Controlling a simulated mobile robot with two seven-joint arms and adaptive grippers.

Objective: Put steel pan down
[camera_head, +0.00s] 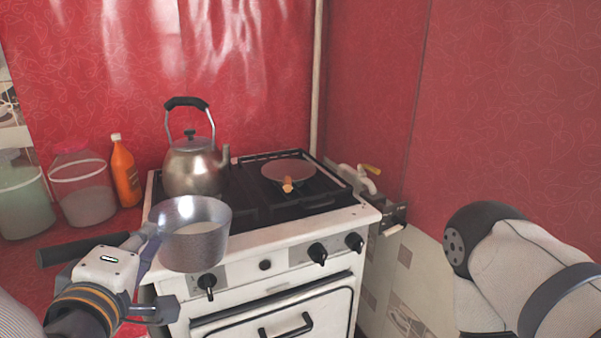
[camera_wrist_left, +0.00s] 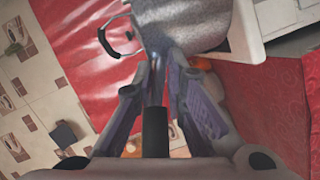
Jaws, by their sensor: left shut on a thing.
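The steel pan (camera_head: 192,248) is a deep round grey pan with a dark handle (camera_head: 80,247) pointing left in the head view. My left gripper (camera_head: 146,245) is shut on the pan by its handle and holds it in the air in front of the stove's front left corner. In the left wrist view the dark handle (camera_wrist_left: 155,131) runs between the fingers of my left gripper (camera_wrist_left: 158,75), and the pan (camera_wrist_left: 195,22) is beyond them. My right arm shows at the right of the head view, but its gripper is out of view.
A white stove (camera_head: 291,251) with black grates stands behind the pan. Jars (camera_head: 80,190) and an orange bottle (camera_head: 124,172) stand on the red counter at left.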

